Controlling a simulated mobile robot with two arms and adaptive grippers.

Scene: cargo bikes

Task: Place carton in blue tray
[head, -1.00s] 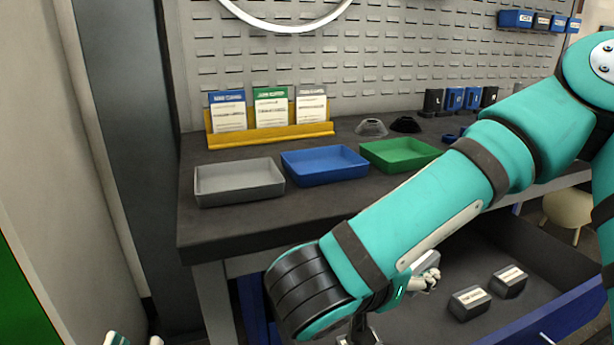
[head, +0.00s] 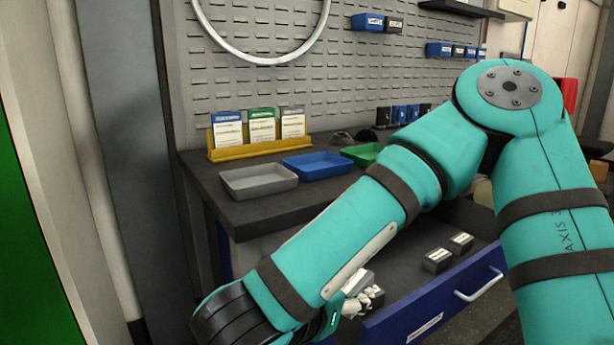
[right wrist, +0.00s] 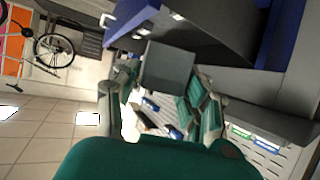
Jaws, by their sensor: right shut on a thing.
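The blue tray (head: 318,174) stands on the dark workbench, between a grey tray (head: 258,190) and a green tray (head: 362,154). It looks empty. My right gripper (head: 360,301) is low in the head view, near the left end of the open drawer's front and well below the bench top. It is shut on a grey carton (head: 357,284), which my arm partly hides. The right wrist view shows the carton (right wrist: 166,68) between the fingers, its plain dark face towards the camera. My left gripper is not in view.
Two similar labelled cartons (head: 437,260) (head: 461,243) lie in the open drawer with a blue front (head: 440,308). A yellow card holder (head: 265,147) stands behind the trays against the pegboard. My right arm crosses in front of the bench.

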